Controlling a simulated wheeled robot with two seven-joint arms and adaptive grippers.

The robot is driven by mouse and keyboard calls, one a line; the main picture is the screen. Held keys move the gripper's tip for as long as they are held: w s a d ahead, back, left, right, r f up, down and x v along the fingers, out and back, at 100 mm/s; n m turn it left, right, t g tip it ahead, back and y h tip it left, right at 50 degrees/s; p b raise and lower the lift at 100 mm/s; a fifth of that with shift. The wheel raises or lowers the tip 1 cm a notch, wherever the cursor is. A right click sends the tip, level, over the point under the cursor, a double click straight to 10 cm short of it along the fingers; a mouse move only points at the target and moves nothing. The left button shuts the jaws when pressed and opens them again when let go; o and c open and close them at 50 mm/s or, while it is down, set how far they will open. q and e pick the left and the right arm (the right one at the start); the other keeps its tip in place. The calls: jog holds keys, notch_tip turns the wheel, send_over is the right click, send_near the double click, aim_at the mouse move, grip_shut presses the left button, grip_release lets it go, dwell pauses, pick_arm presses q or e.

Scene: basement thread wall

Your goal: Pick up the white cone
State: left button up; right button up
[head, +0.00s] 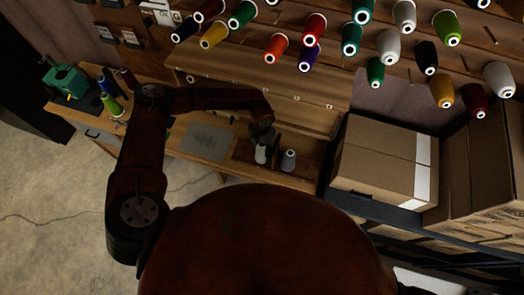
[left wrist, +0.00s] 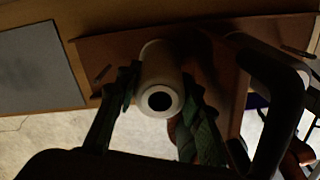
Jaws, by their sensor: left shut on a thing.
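The white cone (head: 261,154) is at the wooden tray in the head view, below my left gripper (head: 262,136). In the left wrist view the white cone (left wrist: 160,72) sits between the two green-padded fingers of my left gripper (left wrist: 160,98), which is shut on it. Its dark hollow end faces the wrist camera. I cannot tell whether its far end touches the tray. A grey cone (head: 289,161) stands just to its right in the head view. My right gripper is not in view.
The wooden tray (head: 309,147) is on the bench beside a grey mat (head: 206,141). Cardboard boxes (head: 378,160) stand to the right. Several coloured thread cones hang on the wall above. Green, blue and red cones stand at the bench's left.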

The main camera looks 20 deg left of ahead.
pick_arm(q)
jog(key=shift+r, duration=0.1)
jog(key=shift+a+r+b, duration=0.1)
jog(key=shift+r+b, duration=0.05)
jog(key=shift+b, duration=0.15)
notch_tip(320, 180, up, 7)
jog(key=b, duration=0.2)
jog(key=a+b, duration=0.3)
jog(key=a, duration=1.6)
jog(key=shift+w+a+f, duration=0.2)
jog(key=shift+w+a, duration=0.15)
